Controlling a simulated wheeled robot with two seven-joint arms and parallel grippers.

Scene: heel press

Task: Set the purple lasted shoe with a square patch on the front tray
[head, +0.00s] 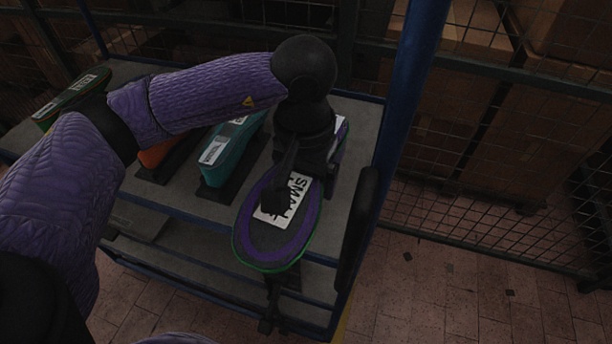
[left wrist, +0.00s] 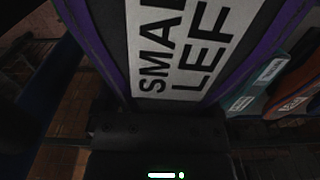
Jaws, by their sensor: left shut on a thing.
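A purple shoe (head: 307,228) with a green edge and a white label reading "SMA…" is at the front right of the grey rack shelf, partly over its front edge. My left gripper (head: 276,196) comes down over it and is shut on it; the fingers are partly hidden. In the left wrist view the shoe's purple rim (left wrist: 115,50) and "SMAL… LEF…" label (left wrist: 180,45) fill the top, above the dark gripper body. I cannot make out a square patch. No front tray is clearly identifiable. My right gripper is not clearly visible.
A teal shoe (head: 228,155), an orange shoe (head: 157,153) and a green-edged shoe (head: 75,97) stand in a row on the shelf (head: 185,203). A purple piece with a white label (head: 341,128) shows behind my gripper. A blue post (head: 408,90) stands at the right.

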